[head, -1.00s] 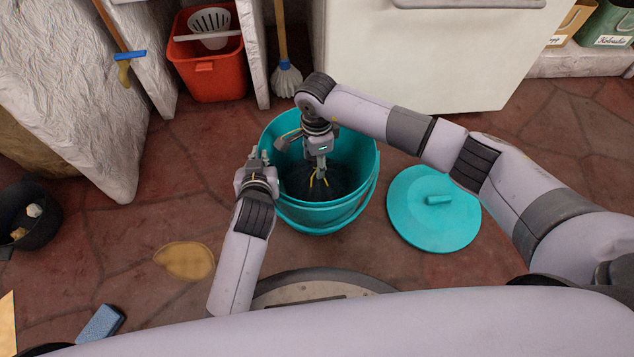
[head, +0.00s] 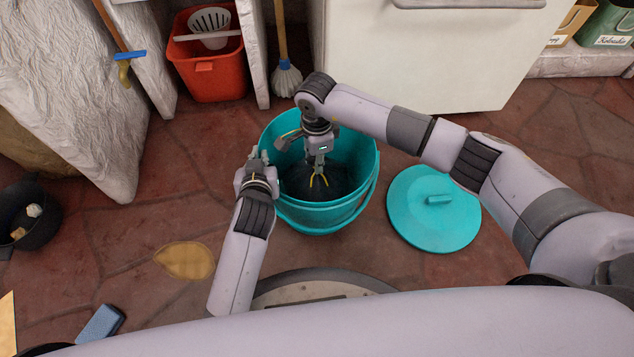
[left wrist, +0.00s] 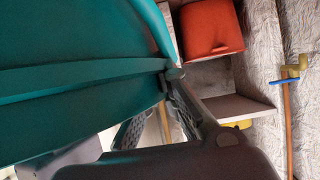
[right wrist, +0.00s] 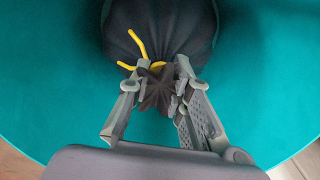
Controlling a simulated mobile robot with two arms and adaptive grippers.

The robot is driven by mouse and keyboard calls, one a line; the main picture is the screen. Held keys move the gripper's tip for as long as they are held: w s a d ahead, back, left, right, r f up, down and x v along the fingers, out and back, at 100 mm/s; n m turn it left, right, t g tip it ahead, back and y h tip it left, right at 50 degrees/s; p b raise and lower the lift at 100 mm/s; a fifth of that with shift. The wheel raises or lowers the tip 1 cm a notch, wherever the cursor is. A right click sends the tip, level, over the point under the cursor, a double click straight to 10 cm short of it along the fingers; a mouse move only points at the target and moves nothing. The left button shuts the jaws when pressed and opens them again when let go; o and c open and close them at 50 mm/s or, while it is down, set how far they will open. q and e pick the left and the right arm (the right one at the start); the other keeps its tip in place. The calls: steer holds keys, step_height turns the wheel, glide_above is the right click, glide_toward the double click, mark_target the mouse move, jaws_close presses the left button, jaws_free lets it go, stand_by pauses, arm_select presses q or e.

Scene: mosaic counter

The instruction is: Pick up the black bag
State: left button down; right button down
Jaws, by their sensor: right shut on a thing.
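The black bag (head: 312,188) sits inside a teal bucket (head: 350,205); it also shows in the right wrist view (right wrist: 190,22), with its gathered neck and yellow ties towards me. My right gripper (head: 319,172) reaches down into the bucket. In the right wrist view its fingers (right wrist: 158,88) are shut on the bag's gathered neck. My left gripper (head: 258,156) is at the outer left side of the bucket, close to its rim. In the left wrist view its fingers (left wrist: 160,120) are apart, with nothing seen between them. The bag's underside is hidden.
The teal lid (head: 432,225) lies on the floor right of the bucket. A red bin (head: 208,80) and a mop (head: 286,80) stand behind. A dark pot (head: 42,232), a yellowish spill (head: 185,261) and a blue sponge (head: 100,323) are at left.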

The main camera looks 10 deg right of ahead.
arm_select(q)
steer(key=shift+f, duration=0.1)
stand_by(0.4)
